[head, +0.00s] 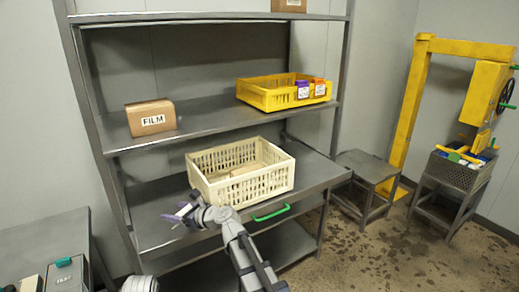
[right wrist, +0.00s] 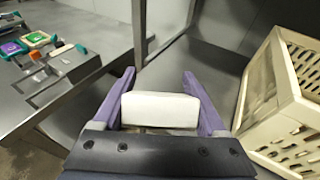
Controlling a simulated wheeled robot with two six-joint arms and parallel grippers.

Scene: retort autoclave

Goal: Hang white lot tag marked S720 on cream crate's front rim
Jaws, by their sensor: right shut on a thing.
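The cream crate (head: 262,187) is an open slatted box on the pulled-out lower shelf. Its near corner and side also show in the right wrist view (right wrist: 290,100), to the right of my gripper. Something tan lies inside it. My right gripper (head: 180,215) is just left of the crate's front left corner, apart from it. In the right wrist view, its purple fingers (right wrist: 161,98) are shut on a white tag (right wrist: 160,110). No marking can be read on the tag's visible face. My left gripper does not show.
The lower shelf (head: 150,202) has a green handle (head: 271,213) at its front. Above stand a FILM carton (head: 151,118) and a yellow crate (head: 262,96) with purple and orange tags. A side table (head: 45,240) at left holds small coloured items. Stools and a yellow frame (head: 406,115) stand right.

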